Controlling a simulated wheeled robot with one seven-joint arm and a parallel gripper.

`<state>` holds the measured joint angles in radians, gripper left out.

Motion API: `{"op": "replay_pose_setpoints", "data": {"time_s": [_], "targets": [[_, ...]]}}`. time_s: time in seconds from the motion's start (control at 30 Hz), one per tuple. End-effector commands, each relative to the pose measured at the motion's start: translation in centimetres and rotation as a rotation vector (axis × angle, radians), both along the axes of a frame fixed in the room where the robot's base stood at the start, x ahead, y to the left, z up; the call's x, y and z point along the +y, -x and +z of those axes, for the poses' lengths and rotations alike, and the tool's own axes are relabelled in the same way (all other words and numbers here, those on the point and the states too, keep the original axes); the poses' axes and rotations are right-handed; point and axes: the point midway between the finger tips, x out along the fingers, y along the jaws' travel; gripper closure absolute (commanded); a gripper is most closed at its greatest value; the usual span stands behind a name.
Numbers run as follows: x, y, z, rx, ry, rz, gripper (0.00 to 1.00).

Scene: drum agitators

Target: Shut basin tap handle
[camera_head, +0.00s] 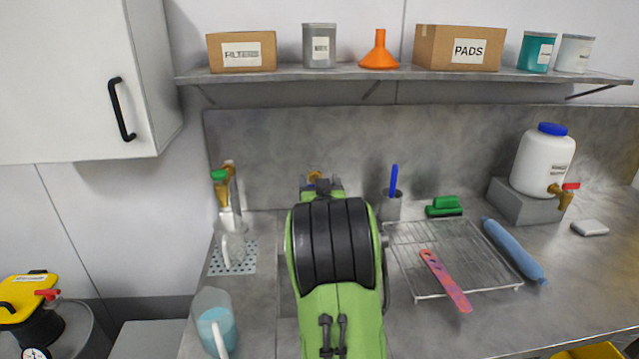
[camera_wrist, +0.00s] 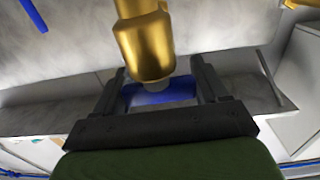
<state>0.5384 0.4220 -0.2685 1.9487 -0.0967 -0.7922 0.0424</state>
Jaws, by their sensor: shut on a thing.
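The basin tap is brass. In the wrist view its gold body (camera_wrist: 146,42) comes down from the top edge, with a short grey stem at its end. Its blue handle (camera_wrist: 150,96) lies crosswise between the black fingers of my gripper (camera_wrist: 158,80), which is shut on it. In the head view only a small brass bit of the tap (camera_head: 315,176) shows at the back wall, above my green arm. The arm hides the handle, my fingertips and most of the basin there.
Left of my arm are a green-topped brass tap (camera_head: 220,185) and a jug with blue liquid (camera_head: 214,325). To the right stand a cup with a blue stick (camera_head: 391,207), a wire rack (camera_head: 410,262) and a white drum with a red-handled tap (camera_head: 543,160). A shelf (camera_head: 400,73) runs above.

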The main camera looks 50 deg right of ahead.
Motion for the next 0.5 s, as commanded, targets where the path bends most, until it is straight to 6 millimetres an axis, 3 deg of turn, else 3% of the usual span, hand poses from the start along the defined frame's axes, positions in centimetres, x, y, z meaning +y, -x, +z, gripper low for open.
{"op": "replay_pose_setpoints", "data": {"time_s": [0.03,0.17,0.5], "targets": [[-0.04,0.05,-0.06,0.001,0.0,-0.001,0.26],[-0.05,0.04,-0.05,0.001,0.0,-0.001,0.06],[0.4,0.53,-0.05,0.001,0.0,-0.001,0.06]]}}
